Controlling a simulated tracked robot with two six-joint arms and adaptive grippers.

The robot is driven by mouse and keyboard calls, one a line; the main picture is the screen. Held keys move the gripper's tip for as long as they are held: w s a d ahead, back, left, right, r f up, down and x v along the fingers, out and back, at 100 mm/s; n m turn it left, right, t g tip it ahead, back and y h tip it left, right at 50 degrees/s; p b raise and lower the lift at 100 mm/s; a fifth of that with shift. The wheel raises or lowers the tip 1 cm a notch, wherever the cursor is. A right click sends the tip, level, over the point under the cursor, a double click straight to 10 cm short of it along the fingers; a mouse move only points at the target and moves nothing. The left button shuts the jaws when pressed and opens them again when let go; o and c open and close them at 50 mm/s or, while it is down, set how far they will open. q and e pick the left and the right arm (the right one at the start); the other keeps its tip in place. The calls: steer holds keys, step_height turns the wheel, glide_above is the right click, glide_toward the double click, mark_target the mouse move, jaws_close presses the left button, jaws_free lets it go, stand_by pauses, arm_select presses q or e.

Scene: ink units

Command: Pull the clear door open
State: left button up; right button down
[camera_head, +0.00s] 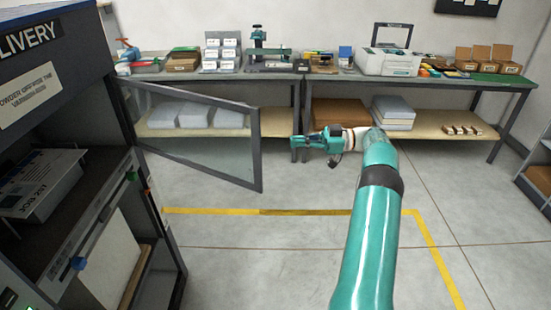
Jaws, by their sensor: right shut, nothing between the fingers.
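The clear door (205,130) has a dark frame and a see-through pane. It is hinged on the dark delivery cabinet (60,60) at the left and stands swung out, well away from the opening. My right gripper (298,142) is to the right of the door's free edge, apart from it in the picture. It is shut and empty, with its fingers pointing left towards the door. My left gripper is not in view. The cabinet's opening shows a shelf with a grey tray (40,185) in it.
Two workbenches along the back wall carry a white printer (388,62), boxes and tools. Their lower shelves hold brown and grey stacks. Yellow tape (300,212) marks the grey floor. The floor between cabinet and benches is clear apart from the swung door.

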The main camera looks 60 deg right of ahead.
step_height(320, 180, down, 3)
steer(key=w+d+n+t+h, duration=0.2)
steer(key=n+h, duration=0.1)
steer(key=n+h+b, duration=0.3)
steer(key=h+b, duration=0.7)
steer(key=b, duration=0.4)
glide_toward(259, 172)
steer(key=a, duration=0.3)
steer(key=s+a+r+n+b, duration=0.1)
steer(key=a+n+b, duration=0.1)
steer(key=a+b, duration=0.1)
steer(key=shift+t, duration=0.3)
steer(key=w+d+p, duration=0.1)
steer(key=w, duration=0.2)
steer(key=w+d+p, duration=0.1)
steer(key=w+d, duration=0.1)
steer(key=w, duration=0.1)
steer(key=w+d+p, duration=0.1)
steer(key=w, duration=0.2)
steer(key=shift+w+d+r, duration=0.15)
steer(key=shift+w+r, duration=0.05)
steer(key=shift+w, duration=0.05)
steer(key=shift+d+f+p, duration=0.1)
steer(key=shift+d+p, duration=0.3)
steer(key=shift+d, duration=0.4)
